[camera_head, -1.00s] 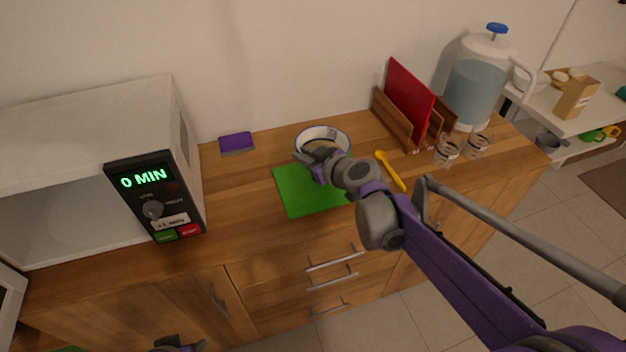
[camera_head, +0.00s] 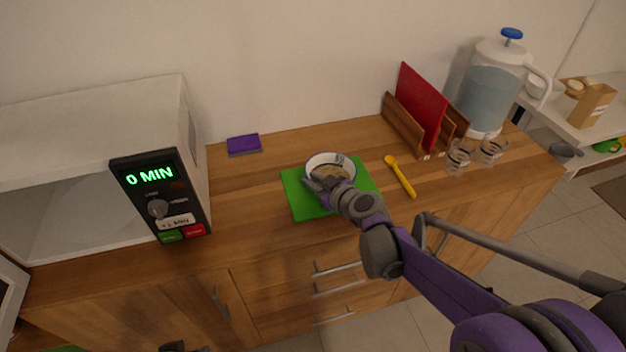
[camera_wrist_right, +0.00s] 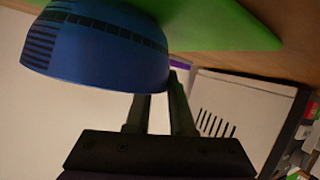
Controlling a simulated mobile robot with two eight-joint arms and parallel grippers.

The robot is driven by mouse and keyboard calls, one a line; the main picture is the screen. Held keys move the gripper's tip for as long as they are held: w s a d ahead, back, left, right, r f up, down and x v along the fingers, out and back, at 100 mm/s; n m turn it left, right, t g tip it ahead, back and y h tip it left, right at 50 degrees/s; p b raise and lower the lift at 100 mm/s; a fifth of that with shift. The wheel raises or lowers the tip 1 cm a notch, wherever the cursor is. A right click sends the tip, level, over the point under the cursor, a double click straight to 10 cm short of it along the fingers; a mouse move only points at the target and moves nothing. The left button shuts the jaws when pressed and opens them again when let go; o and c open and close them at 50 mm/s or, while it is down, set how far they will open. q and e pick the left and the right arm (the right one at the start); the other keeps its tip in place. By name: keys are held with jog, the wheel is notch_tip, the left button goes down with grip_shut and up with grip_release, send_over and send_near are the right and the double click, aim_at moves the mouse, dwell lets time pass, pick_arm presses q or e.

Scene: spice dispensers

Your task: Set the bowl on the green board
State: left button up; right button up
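My right gripper (camera_head: 312,184) is at the bowl's front-left rim. Its fingers (camera_wrist_right: 162,95) look shut on the rim, with one fingertip hidden by the bowl. Only a sliver of my left gripper (camera_head: 185,347) shows at the bottom edge.
A yellow spoon (camera_head: 400,177) lies right of the board. A wooden rack (camera_head: 405,125) with a red board (camera_head: 422,105), glass jars (camera_head: 458,158) and a water dispenser (camera_head: 490,90) stand farther right. An open microwave (camera_head: 160,200) is left; a purple sponge (camera_head: 244,145) lies behind.

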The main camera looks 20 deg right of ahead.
jog(key=o, duration=0.4)
jog(key=shift+c, duration=0.2)
jog(key=shift+s+r, duration=0.1)
jog(key=shift+r, duration=0.1)
jog(key=p+v, duration=0.2)
jog(key=v, duration=1)
jog(key=s+a+f+m+g+h, duration=0.1)
jog(key=s+a+f+g, duration=0.2)
jog(key=s, duration=0.3)
jog(key=s+a+f+m+g, duration=0.2)
jog(key=s+f, duration=0.2)
jog(key=s, duration=0.3)
jog(key=s+d+f+m+g+h, duration=0.2)
jog(key=s+d+f+m+h, duration=0.1)
jog(key=s, duration=0.5)
jog(key=shift+s+d+g, duration=0.3)
jog(key=shift+d+g, duration=0.1)
